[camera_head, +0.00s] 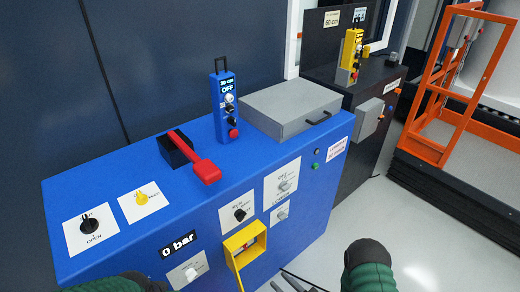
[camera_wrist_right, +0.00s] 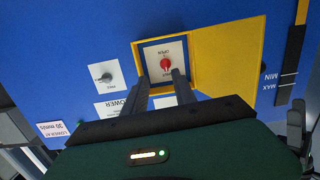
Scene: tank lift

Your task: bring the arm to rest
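My right gripper (camera_head: 283,279) shows at the bottom edge of the head view, in front of the blue console's lower front. In the right wrist view its two dark fingers (camera_wrist_right: 161,83) are spread apart with nothing between them. They point toward a yellow-framed recess (camera_wrist_right: 220,50) holding a red knob (camera_wrist_right: 166,64); I cannot tell whether they touch the frame. The same yellow box (camera_head: 244,252) is on the console's front in the head view. Green and black parts of my left arm show at the bottom left; its fingers are out of frame.
The blue console (camera_head: 130,165) carries a red-handled lever (camera_head: 204,168), a blue pendant (camera_head: 223,105) reading OFF, a grey lidded box (camera_head: 290,105) and several knobs. A dark console (camera_head: 330,70) and an orange frame (camera_head: 428,150) stand beyond. Pale floor is clear at the right.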

